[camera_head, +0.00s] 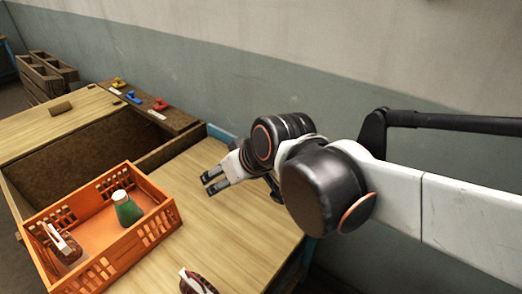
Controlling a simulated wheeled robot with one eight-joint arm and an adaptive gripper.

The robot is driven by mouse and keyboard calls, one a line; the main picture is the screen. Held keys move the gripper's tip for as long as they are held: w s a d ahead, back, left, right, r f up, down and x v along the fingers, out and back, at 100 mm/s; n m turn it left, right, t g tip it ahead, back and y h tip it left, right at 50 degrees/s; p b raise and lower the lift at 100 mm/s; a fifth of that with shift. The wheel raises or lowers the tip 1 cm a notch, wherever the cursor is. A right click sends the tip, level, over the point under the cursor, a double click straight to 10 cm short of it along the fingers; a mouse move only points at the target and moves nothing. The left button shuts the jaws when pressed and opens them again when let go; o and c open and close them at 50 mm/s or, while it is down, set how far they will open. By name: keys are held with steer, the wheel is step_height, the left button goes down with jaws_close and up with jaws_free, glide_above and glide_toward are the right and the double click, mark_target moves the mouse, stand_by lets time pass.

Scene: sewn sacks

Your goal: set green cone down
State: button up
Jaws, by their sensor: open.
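The green cone (126,208) with a pale top stands upright inside the orange crate (151,228), near the crate's middle. My gripper (213,184) is open and empty. It hangs above the wooden table top to the right of the crate, apart from the cone. The cone's base is partly hard to see against the crate floor.
A brown item with a white part (63,243) lies in the crate's left end. A similar brown and white item (196,283) lies at the table's front. Red (160,104), blue and yellow pieces sit on the back ledge. Bare table (240,235) surrounds my gripper.

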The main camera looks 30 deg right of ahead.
steer(key=s+d+m+h, duration=0.2)
steer(key=s+d, duration=0.3)
steer(key=s, duration=0.2)
steer(key=shift+s+d+f, duration=0.15)
steer(key=shift+f, duration=0.2)
